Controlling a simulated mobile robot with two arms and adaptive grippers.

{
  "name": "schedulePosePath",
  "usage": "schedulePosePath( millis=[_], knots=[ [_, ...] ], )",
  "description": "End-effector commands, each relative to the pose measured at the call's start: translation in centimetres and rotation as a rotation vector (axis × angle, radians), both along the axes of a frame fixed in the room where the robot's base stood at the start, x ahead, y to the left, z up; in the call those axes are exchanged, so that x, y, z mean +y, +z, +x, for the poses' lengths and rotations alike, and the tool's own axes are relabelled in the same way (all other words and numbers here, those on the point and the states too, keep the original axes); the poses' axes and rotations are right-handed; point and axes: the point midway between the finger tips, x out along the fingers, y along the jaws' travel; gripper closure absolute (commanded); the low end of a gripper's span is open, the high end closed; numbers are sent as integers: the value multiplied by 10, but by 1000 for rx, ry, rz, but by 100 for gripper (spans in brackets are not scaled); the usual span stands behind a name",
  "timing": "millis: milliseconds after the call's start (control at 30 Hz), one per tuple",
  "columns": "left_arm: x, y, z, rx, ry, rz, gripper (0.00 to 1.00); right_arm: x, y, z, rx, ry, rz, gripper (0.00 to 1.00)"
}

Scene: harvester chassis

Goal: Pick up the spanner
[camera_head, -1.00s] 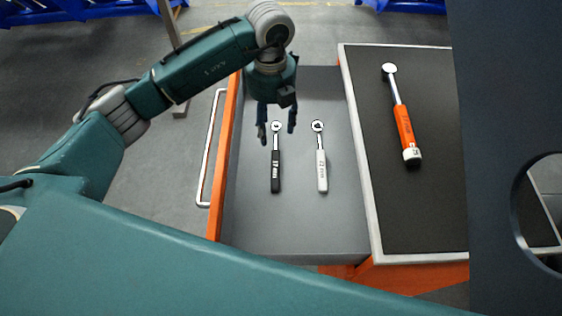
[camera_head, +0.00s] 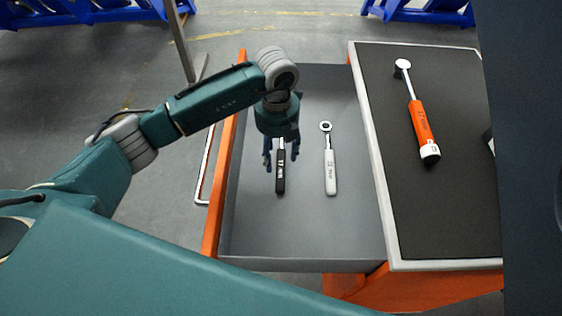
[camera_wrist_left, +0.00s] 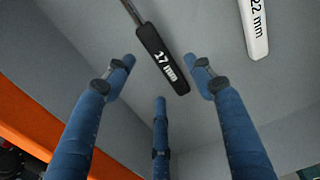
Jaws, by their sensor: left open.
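A spanner with a black handle (camera_head: 281,172) lies in the open drawer (camera_head: 300,235). In the left wrist view its handle (camera_wrist_left: 163,62) reads "17 mm". A spanner with a white handle (camera_head: 330,172) lies to its right; its handle (camera_wrist_left: 254,25) reads "22 mm" in the left wrist view. My left gripper (camera_head: 281,165) is open and empty above the black-handled spanner and hides its head in the head view. In the left wrist view its blue fingers (camera_wrist_left: 160,85) are spread around the near end of the black handle, apparently not touching it. My right gripper is not in view.
An orange-handled tool (camera_head: 421,128) lies on the black cabinet top (camera_head: 440,215) to the right. The drawer's orange front (camera_head: 221,180) stands on the left. Bare drawer floor lies in front of the spanners. Blue frames (camera_head: 80,10) stand at the back.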

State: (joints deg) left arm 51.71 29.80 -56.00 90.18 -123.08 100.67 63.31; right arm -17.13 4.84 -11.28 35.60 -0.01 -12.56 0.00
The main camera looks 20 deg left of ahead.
Motion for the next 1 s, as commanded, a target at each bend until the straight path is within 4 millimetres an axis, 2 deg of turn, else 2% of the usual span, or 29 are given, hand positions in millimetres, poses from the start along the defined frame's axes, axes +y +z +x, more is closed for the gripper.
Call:
schedulePosePath(
  millis=[167, 300, 433, 733, 1000],
  knots=[
    [0, -13, 0, 3, 0, 1, 46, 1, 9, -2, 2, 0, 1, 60],
    [-1, -34, 2, 6, 0, 1, 46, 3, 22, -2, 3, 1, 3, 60],
    [0, -51, 3, 2, -1, 1, 46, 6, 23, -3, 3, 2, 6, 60],
    [0, -57, 4, -1, -1, 1, 46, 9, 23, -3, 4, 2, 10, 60],
    [0, -57, 4, -1, -1, 1, 100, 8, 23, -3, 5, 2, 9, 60]
  ],
)
